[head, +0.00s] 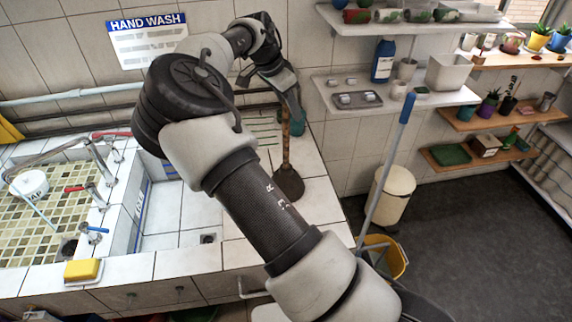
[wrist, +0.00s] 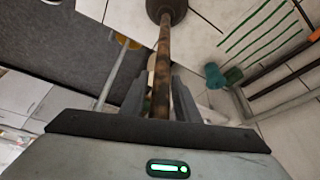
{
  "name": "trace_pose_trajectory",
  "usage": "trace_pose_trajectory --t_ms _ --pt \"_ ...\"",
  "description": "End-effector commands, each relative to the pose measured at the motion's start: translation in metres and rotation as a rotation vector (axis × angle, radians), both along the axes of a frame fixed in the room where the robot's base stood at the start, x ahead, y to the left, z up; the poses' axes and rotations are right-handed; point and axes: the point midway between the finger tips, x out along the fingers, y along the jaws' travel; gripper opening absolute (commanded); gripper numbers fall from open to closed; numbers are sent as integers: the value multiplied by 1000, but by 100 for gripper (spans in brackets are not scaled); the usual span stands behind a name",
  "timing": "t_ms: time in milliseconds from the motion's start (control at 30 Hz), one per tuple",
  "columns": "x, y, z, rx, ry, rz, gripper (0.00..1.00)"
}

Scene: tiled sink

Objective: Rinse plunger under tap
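The plunger has a brown wooden handle (head: 286,140) and a dark cup (head: 289,184) at the lower end, at the tiled counter's right part. In the wrist view the handle (wrist: 162,60) runs between the two fingers of my gripper (wrist: 161,88), with the cup (wrist: 167,10) at the top. The fingers flank the handle closely; whether they press on it is unclear. My gripper (head: 288,103) is at the handle's upper part in the head view. A metal tap (head: 80,146) with red handles stands over the tiled sink (head: 45,205) at the left.
A yellow sponge (head: 83,270) lies on the sink's front edge. A blue-handled tap (head: 95,229) is near it. A lower white basin (head: 195,215) lies between sink and plunger. A blue-handled mop (head: 388,165) and a cream bin (head: 391,194) stand right of the counter. Shelves (head: 405,90) hang above.

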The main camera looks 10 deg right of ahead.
Motion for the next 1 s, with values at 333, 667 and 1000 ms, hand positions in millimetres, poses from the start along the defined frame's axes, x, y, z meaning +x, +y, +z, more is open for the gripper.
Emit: trace_pose_trajectory --t_ms 333,667,1000 --pt "0 0 0 0 0 0 0" --pt "1 1 11 2 -5 1 0" --pt "1 0 76 2 -5 1 0"
